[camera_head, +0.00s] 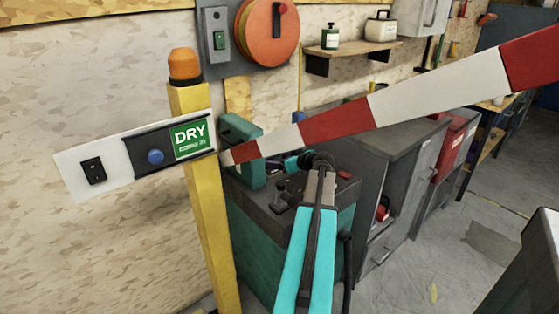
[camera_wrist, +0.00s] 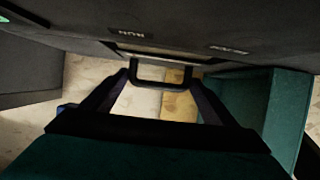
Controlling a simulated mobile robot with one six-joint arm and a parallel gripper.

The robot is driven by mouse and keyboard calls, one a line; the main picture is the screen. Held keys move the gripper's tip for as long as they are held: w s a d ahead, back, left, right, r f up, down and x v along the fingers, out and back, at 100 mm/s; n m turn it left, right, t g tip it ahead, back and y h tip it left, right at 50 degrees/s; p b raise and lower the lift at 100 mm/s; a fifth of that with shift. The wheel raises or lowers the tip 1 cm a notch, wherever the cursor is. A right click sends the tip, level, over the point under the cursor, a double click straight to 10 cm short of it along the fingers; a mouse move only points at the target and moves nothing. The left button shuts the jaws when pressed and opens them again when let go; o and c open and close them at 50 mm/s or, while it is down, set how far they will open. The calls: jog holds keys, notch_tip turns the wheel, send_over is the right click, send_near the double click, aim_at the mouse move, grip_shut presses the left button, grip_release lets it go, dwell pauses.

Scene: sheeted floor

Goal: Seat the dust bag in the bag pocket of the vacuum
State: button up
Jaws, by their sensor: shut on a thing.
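A teal machine with a dark top (camera_head: 262,205) stands behind the yellow post, and it may be the vacuum. My arm reaches up to it in the head view, ending near its top, where the wrist hides the jaws. In the wrist view my gripper (camera_wrist: 160,86) has its two dark fingers on either side of a dark U-shaped handle (camera_wrist: 160,88), shut on it. The handle is at a dark panel (camera_wrist: 90,30) with small upside-down lettering. A teal block (camera_wrist: 262,105) lies at the right. I cannot make out the dust bag or the bag pocket.
A yellow post (camera_head: 210,235) with an orange lamp (camera_head: 184,64) carries a panel with a green DRY sign (camera_head: 193,138). A red-and-white barrier arm (camera_head: 415,100) slants across above the machine. Grey cabinets (camera_head: 385,160) stand to the right. Floor (camera_head: 420,265) is open at lower right.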

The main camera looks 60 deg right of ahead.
jog(key=shift+f, duration=0.1)
dwell(0.3)
jog(key=o, duration=1.7)
jog(key=shift+o, duration=0.2)
jog(key=v, duration=1.1)
jog(key=shift+s+a+b, duration=0.1)
jog(key=shift+s+b, duration=0.15)
jog(key=shift+b, duration=0.1)
jog(key=shift+s+r, duration=0.25)
jog(key=shift+r, duration=0.05)
